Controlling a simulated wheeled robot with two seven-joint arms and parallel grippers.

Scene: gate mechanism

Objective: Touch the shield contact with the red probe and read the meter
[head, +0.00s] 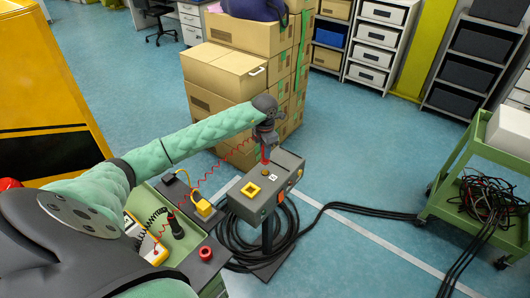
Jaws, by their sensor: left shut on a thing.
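My left gripper (266,137) is shut on the red probe (265,157) and points down above the grey box (267,209) on a stand. The probe's lower end is close over a small round brass-coloured spot (265,173) on the box top, perhaps the shield contact; I cannot tell whether they touch. A yellow square frame (251,190) is also on the box top. A red coiled lead (195,190) runs from the probe down to the green tray. The yellow meter (157,254) lies there, partly hidden by my arm, its reading illegible. My right gripper is out of view.
A black probe (177,229) with a coiled lead, a yellow block (203,207) and a red knob (205,253) are near the tray. Black cables (345,207) loop on the floor. Cardboard boxes (226,70) stand behind, a green cart (458,176) at right.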

